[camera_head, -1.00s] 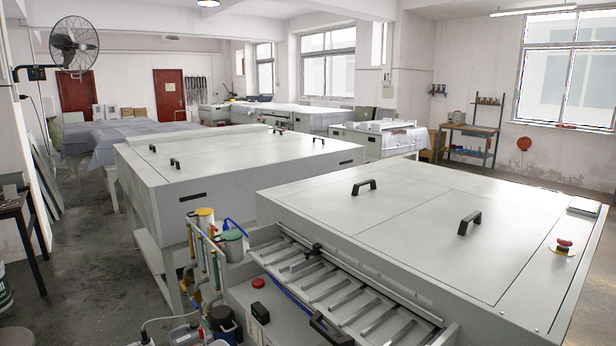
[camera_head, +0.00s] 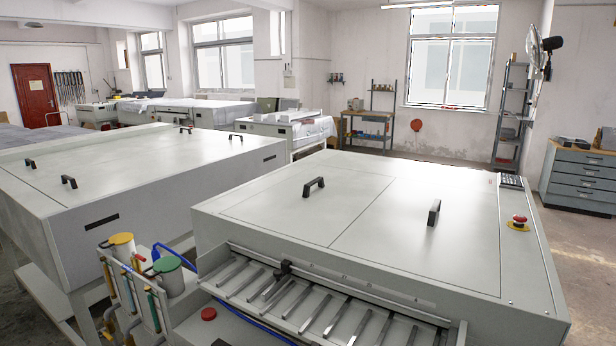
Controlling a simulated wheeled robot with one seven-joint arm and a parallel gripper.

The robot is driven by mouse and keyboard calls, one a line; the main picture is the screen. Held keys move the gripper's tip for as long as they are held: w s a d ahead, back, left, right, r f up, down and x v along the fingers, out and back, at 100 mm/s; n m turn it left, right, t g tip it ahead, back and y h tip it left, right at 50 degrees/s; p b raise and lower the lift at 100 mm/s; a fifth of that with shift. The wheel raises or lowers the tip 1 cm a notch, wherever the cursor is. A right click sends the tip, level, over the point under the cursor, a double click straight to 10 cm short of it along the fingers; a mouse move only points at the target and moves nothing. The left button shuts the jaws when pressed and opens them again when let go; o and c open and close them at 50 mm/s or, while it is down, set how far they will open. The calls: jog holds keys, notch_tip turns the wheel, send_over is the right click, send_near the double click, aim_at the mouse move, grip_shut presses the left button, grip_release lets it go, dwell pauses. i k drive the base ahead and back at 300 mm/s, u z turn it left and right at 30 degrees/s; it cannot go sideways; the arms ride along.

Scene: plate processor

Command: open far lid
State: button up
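The near plate processor (camera_head: 480,292) is a large light-grey box in front of me. Its top has two flat panels split by a seam, both lying shut. The left panel (camera_head: 270,210) bears a black handle (camera_head: 314,187). The right panel (camera_head: 400,255) bears another black handle (camera_head: 434,213). A second grey machine (camera_head: 130,215) stands to the left, its top panels flat, with several small black handles. I cannot tell from the picture which panel is the far lid. My gripper is not in view.
A slatted feed tray (camera_head: 310,310) runs along the machine's front. Capped containers (camera_head: 168,277) and hoses stand at its left front. A red emergency button (camera_head: 519,222) sits on the right. Drawers (camera_head: 580,180) and open floor lie beyond on the right.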

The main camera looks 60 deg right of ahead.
aim_at(314, 206)
jog(key=z, duration=0.6)
jog(key=i, duration=0.9)
jog(key=z, duration=0.75)
